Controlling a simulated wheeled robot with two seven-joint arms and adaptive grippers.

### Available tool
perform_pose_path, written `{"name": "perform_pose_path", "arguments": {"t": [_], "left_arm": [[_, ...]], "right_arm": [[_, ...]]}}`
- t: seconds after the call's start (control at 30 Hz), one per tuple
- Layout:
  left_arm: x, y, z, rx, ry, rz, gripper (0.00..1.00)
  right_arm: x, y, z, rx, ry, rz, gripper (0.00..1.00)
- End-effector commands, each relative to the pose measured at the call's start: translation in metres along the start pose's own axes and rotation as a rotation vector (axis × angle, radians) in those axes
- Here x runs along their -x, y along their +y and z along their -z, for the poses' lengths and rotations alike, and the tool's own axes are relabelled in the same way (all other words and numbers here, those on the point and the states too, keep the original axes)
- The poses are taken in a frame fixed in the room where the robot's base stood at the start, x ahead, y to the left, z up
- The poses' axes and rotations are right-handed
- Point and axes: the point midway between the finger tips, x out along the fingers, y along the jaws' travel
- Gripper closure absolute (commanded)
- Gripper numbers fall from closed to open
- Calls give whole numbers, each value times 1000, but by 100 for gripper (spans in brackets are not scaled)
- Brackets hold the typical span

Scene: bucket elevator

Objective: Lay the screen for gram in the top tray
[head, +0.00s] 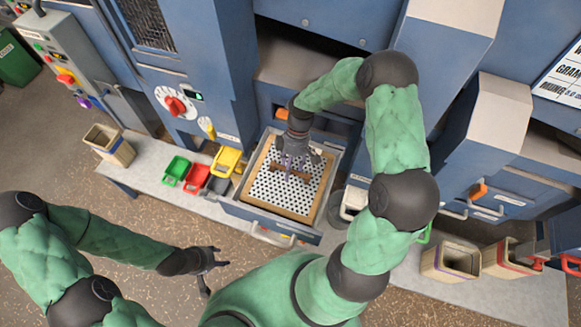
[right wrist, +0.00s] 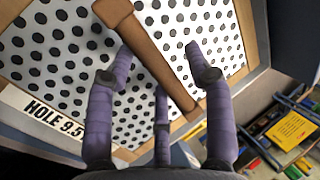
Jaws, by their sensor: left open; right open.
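A perforated white screen (head: 268,190) with black holes and a wooden frame lies inside a pulled-out metal tray (head: 266,217). A brown wooden bar (right wrist: 150,45) crosses the screen as a handle. In the right wrist view the screen's label (right wrist: 40,112) reads "HOLE 9.5". My right gripper (head: 298,163) is over the screen. Its purple fingers (right wrist: 162,68) are open, spread on both sides of the bar; I cannot tell whether they touch it. My left gripper (head: 212,270) is open and empty, low in front of the bench.
Green (head: 176,171), red (head: 196,179) and yellow (head: 227,161) bins stand left of the tray. An open box (head: 108,147) is at the bench's left end. More boxes (head: 450,261) stand at right. A wall sign (head: 563,80), partly cut off, names gram and mung.

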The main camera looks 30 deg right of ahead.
Motion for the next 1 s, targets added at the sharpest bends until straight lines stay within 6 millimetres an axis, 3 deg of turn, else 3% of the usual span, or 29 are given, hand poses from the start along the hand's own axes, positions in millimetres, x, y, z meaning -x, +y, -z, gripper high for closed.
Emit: {"name": "perform_pose_path", "arguments": {"t": [0.23, 0.7, 1.0], "left_arm": [[0, 0, 0, 0, 0, 0, 51], [0, 0, 0, 0, 0, 0, 51], [0, 0, 0, 0, 0, 0, 51]], "right_arm": [[16, 1, 0, -1, 1, -2, 47], [102, 0, 1, 0, 1, -2, 47], [120, 0, 0, 0, 0, 0, 47]]}}
